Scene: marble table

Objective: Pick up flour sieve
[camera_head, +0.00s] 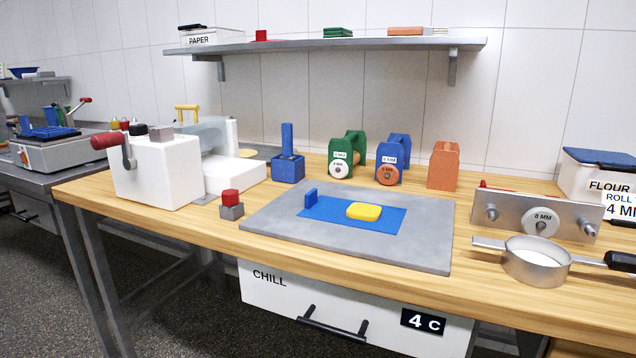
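The flour sieve, as I take it, is the round metal pan (537,268) near the front right edge of the wooden table. It looks upright, with something white inside. A flat metal tab sticks out to its left and a black handle (620,262) reaches to the right edge of the picture. Neither of my grippers shows in the head view, and nothing is seen holding the sieve.
A flour bin (595,180) is at the back right. A grey marble slab (420,240) with a blue mat (330,208) lies to the left. A shelf (330,44) hangs above.

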